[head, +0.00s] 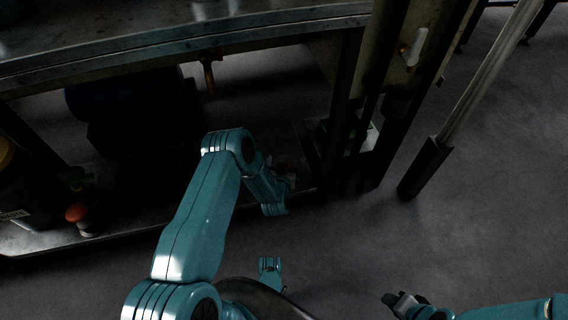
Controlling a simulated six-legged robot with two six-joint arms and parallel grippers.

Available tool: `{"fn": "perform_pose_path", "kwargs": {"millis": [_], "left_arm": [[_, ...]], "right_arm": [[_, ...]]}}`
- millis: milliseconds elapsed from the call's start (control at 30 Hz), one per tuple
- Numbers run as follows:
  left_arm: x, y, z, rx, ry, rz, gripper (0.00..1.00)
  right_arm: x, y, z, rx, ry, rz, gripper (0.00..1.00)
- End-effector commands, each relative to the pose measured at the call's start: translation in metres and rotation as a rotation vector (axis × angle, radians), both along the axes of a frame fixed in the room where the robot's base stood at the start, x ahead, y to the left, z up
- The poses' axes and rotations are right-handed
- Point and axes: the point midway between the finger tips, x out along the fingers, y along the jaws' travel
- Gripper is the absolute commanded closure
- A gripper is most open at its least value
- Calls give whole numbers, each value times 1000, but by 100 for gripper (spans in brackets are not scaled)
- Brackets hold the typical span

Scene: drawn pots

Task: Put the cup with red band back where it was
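I cannot make out a cup with a red band in the head view. My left arm reaches up from the bottom and bends down to the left gripper (284,190), which is near the front edge of the dark lower shelf (150,232). Its fingers are small and dark, so I cannot see whether they are open or hold anything. Small pale and reddish patches behind it are too dim to name. My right gripper (398,300) is low at the bottom right, over the floor. Its fingers are too dark to read.
A metal worktop (180,45) runs across the top left above the shelf. Dark posts (350,110) stand right of the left gripper, with a slanted pale pole (485,75) beyond. A red-orange knob (77,212) is at the shelf's left. Open grey floor (480,210) lies right.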

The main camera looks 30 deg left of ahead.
Motion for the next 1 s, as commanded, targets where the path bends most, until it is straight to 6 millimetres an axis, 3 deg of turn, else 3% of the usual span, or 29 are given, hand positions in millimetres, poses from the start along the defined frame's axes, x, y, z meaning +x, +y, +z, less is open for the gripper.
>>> {"fn": "perform_pose_path", "kwargs": {"millis": [367,800,1000], "left_arm": [[-4,-2,7,-1,2,0,1],[-82,-42,40,-2,3,-1,1],[-99,-51,44,-1,2,0,1]], "right_arm": [[-2,0,5,1,5,1,60],[-36,7,54,24,122,15,60],[-44,9,60,28,149,19,60]]}}
